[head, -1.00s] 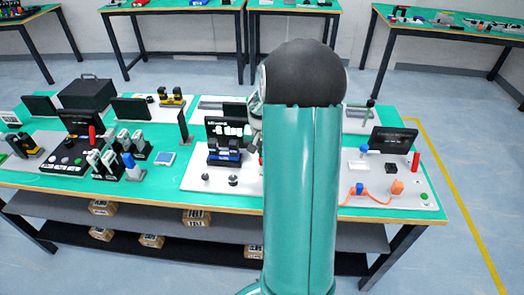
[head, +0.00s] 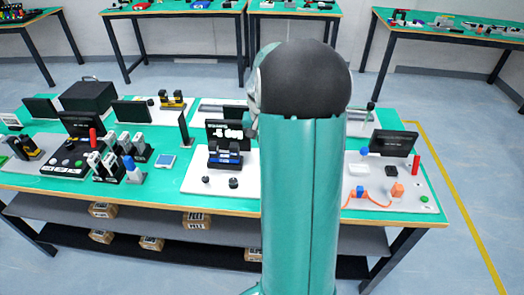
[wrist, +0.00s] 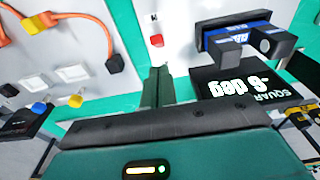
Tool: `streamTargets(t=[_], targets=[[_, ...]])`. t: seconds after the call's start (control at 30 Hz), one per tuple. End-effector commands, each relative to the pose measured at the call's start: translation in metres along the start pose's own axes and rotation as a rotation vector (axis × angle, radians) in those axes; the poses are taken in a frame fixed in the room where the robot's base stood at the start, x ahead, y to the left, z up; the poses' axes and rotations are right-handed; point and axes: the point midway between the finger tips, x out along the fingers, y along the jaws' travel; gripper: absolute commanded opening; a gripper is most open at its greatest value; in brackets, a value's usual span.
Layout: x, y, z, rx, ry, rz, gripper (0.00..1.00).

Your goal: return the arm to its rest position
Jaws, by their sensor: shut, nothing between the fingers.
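My gripper (wrist: 158,78) shows in the wrist view as narrow teal fingers, shut and empty, pointing at the bench. A red button (wrist: 156,41) lies just beyond the fingertips in that picture. In the head view my teal arm with its black joint stands upright in front of the bench and hides my gripper.
The green-topped bench (head: 215,203) is crowded. Left of my arm are a screen (head: 228,132) and a blue-and-black block (head: 225,158). Right of it are an orange cable (head: 368,198) and a dark screen (head: 394,143). Floor right of the bench is clear.

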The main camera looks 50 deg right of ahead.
Motion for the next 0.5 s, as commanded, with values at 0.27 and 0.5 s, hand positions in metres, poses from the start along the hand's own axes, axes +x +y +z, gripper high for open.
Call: streamTargets(t=[0.27,0.5], targets=[[-0.056,-0.001,0.001,-0.001,0.002,-0.001,0.00],[-0.072,-0.001,0.001,-0.002,0.000,-0.001,0.00]])
